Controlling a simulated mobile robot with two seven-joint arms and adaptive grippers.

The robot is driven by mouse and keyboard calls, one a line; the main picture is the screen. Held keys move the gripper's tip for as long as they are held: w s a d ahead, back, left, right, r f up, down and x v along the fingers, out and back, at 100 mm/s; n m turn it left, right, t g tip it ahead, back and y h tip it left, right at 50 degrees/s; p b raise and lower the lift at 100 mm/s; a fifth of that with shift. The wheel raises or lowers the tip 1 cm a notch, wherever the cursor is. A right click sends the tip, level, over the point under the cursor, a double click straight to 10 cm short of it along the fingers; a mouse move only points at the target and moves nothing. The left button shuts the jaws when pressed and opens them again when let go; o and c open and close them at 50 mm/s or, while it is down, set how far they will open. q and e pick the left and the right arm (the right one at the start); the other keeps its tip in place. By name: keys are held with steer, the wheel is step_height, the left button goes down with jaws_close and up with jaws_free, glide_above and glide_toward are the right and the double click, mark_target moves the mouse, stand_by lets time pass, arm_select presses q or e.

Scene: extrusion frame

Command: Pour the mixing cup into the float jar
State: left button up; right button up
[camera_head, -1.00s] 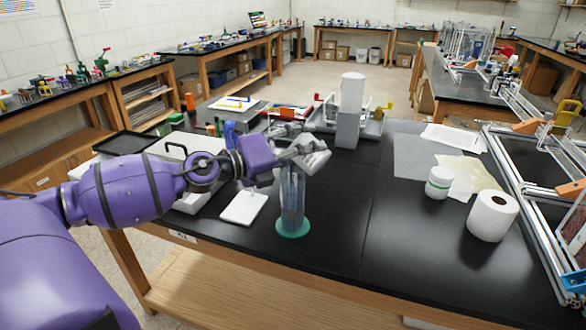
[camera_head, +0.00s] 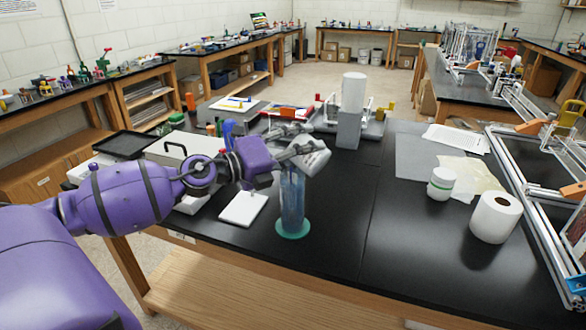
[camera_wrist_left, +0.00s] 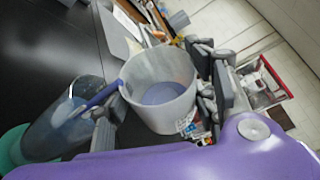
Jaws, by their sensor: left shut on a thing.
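The float jar (camera_head: 292,205) is a tall clear cylinder on a round green base, upright near the table's front edge, with bluish content. It also shows at the lower left of the left wrist view (camera_wrist_left: 62,125). My left gripper (camera_head: 300,150) is just above the jar's mouth. It is shut on the mixing cup, a whitish translucent cup (camera_wrist_left: 158,110) that is tilted, with blue-violet liquid (camera_wrist_left: 163,93) inside. In the left wrist view a blue streak (camera_wrist_left: 103,94) runs from the cup's rim towards the jar's opening. My right gripper is not in view.
A white pad (camera_head: 243,208) lies left of the jar. A grey stand with a white cylinder (camera_head: 353,92) is behind it. A small white jar (camera_head: 441,183) and a paper roll (camera_head: 495,217) stand to the right. The black table between is clear.

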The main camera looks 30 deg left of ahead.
arm_select(q)
steer(key=shift+a+r+n+t+b, duration=0.1)
steer(key=shift+r+n+t+b, duration=0.15)
steer(key=shift+n+b, duration=0.25)
stand_by(0.7)
steer(key=shift+r, duration=0.1)
steer(key=shift+a+n, duration=0.1)
steer(key=shift+n, duration=0.5)
stand_by(0.4)
steer(key=shift+a+r+n+t+p, duration=0.2)
steer(key=shift+n+t+p, duration=0.1)
steer(key=shift+n+t, duration=0.2)
stand_by(0.4)
steer(key=shift+a+r+n+t+h, duration=0.2)
steer(key=shift+n+t+h, duration=0.15)
steer(key=shift+n, duration=0.45)
stand_by(0.5)
